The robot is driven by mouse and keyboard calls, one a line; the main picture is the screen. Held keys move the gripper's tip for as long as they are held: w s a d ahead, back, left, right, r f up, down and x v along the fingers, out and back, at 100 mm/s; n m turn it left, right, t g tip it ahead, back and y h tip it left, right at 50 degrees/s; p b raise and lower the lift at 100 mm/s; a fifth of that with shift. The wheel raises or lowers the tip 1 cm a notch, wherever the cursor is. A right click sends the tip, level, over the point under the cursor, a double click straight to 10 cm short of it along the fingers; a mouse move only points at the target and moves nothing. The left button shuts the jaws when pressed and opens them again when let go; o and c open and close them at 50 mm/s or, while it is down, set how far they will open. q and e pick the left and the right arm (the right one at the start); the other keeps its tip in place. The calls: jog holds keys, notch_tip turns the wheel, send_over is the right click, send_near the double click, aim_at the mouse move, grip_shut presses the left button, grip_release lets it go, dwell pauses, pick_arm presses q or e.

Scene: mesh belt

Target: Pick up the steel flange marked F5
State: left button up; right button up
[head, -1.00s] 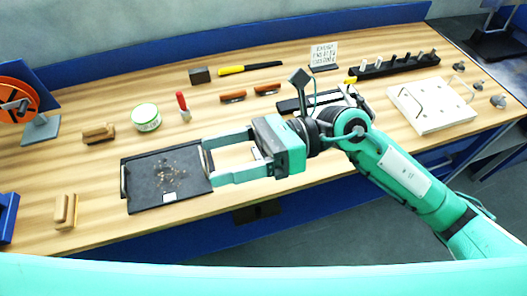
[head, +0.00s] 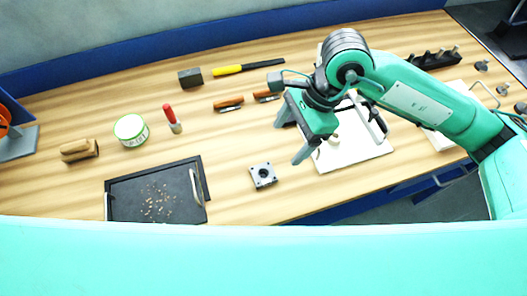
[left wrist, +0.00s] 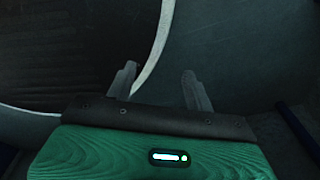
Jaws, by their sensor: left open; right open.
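A small square grey steel flange (head: 262,176) with a dark round centre and corner holes lies flat on the wooden bench in the head view, right of the dark tray. No F5 mark is readable on it. My left gripper (left wrist: 159,86) shows only in the left wrist view, open and empty, over dark surfaces.
A dark tray (head: 125,208) with scattered bits lies left of the flange. A white board (head: 358,155) lies under my right arm. A green-white tin (head: 131,130), a red-handled tool (head: 172,118) and a wooden block (head: 80,150) stand further left. Bare bench surrounds the flange.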

jog(key=f, duration=0.2)
jog(key=p, duration=0.2)
send_near(262, 175)
jog(key=shift+s+a+f, duration=0.2)
jog(key=shift+s+f, duration=0.05)
jog(key=shift+s, duration=0.2)
jog(key=shift+a+f, duration=0.1)
jog(key=shift+f, duration=0.2)
jog(key=shift+p+x, duration=0.85)
jog(key=shift+x, duration=0.15)
jog(key=shift+p+x, duration=0.45)
jog(key=shift+x, duration=0.75)
jog(key=shift+w+f, duration=0.15)
jog(key=shift+f, duration=0.45)
jog(key=c, duration=1)
pick_arm(q)
jog(key=r, duration=0.1)
jog(key=s+r, duration=0.1)
jog(key=r, duration=0.2)
jog(key=shift+s+r, duration=0.3)
jog(key=shift+r, duration=0.05)
pick_arm(e)
jog(key=shift+c, duration=1.4)
